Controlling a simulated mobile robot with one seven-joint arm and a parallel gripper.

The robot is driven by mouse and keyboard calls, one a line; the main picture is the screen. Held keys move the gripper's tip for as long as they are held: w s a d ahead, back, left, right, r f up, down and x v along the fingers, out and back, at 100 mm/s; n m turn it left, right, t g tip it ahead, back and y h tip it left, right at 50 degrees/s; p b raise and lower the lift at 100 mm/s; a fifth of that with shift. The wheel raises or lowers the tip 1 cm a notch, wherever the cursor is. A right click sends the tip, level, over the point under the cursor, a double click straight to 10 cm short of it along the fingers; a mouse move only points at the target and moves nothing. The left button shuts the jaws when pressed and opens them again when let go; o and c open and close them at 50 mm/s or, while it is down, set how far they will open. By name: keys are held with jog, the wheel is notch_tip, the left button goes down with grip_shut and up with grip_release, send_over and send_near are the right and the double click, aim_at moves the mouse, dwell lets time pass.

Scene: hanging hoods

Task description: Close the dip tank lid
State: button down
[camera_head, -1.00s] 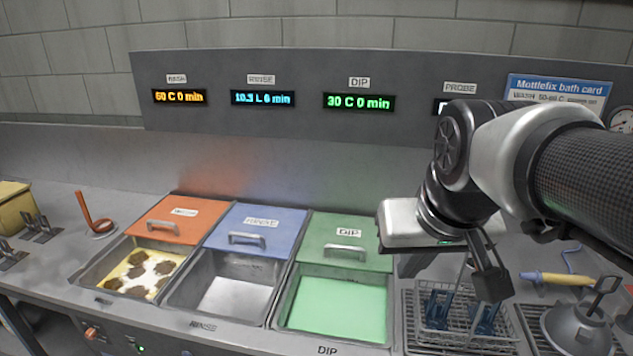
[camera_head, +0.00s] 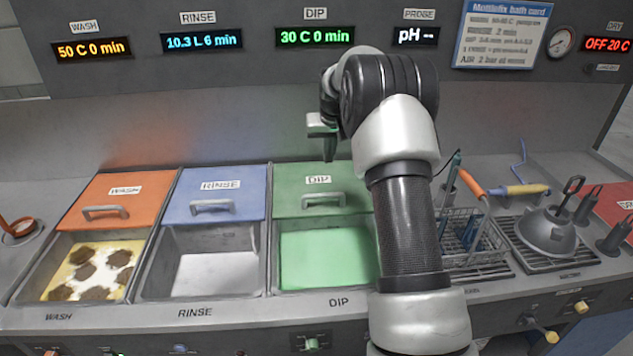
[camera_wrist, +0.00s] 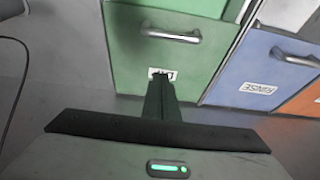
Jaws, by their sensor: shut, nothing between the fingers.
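The green dip tank lid (camera_head: 290,192) covers only the back part of the dip tank. Its metal handle (camera_head: 323,198) is near the lid's front edge, and green liquid (camera_head: 322,258) lies open in front of it. In the wrist view the lid (camera_wrist: 168,52) is upside down, with its handle (camera_wrist: 171,36) ahead of the fingers. My gripper (camera_head: 330,152) is above and behind the back of the lid, pointing down. In the wrist view my gripper (camera_wrist: 162,78) is shut and empty, its fingertips close to the DIP label and apart from the handle.
The rinse lid (camera_head: 216,190) and wash lid (camera_head: 118,188) stand to the left, each with its tank open in front. A wire rack (camera_head: 470,235) and a grey funnel-like hood (camera_head: 548,228) are to the right. A panel with displays rises behind.

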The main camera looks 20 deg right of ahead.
send_over(328, 204)
jog(key=w, duration=0.4)
jog(key=f, duration=0.6)
jog(key=d+f, duration=0.1)
jog(key=f, duration=0.3)
jog(key=shift+s+a+f+p, duration=0.1)
jog(key=shift+s+a+p, duration=0.1)
jog(key=shift+s, duration=0.6)
jog(key=shift+s+a+f+p, duration=0.1)
jog(key=shift+s+a+p, duration=0.1)
jog(key=shift+s, duration=0.9)
jog(key=shift+s+a, duration=0.1)
jog(key=shift+s, duration=0.1)
